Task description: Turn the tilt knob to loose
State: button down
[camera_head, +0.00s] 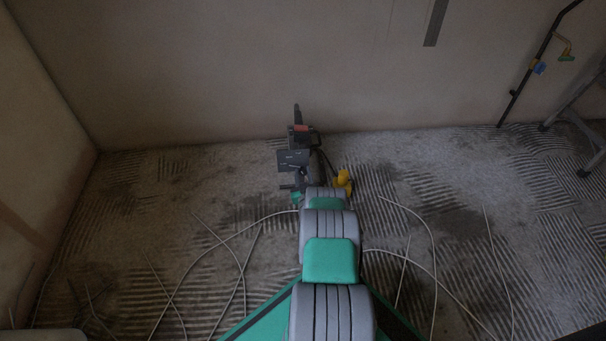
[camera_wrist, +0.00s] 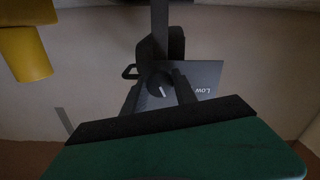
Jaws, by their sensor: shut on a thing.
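The tilt knob (camera_wrist: 160,86) is a small dark round knob with a white pointer line, in the middle of the wrist view. A grey plate (camera_wrist: 207,78) beside it carries the word "Low", seen upside down; other lettering is hidden or too dark to read. My gripper (camera_wrist: 160,92) has its two dark fingers on either side of the knob, shut on it. The dark device bearing the knob (camera_head: 297,135) stands near the back wall in the head view, partly behind my arm. The knob itself cannot be made out there.
A yellow object (camera_head: 342,182) is just right of my arm's end; a yellow part (camera_wrist: 28,55) shows at the wrist view's upper left. Pale thin cables (camera_head: 432,245) lie on the ridged floor. A dark pole (camera_head: 530,75) leans on the wall at right.

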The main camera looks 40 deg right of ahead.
jog(key=n, duration=0.6)
jog(key=shift+n, duration=0.3)
jog(key=n, duration=1.2)
jog(key=shift+n, duration=0.3)
jog(key=n, duration=0.5)
jog(key=shift+n, duration=0.4)
jog(key=c, duration=1)
grip_release()
jog(key=shift+o, duration=0.2)
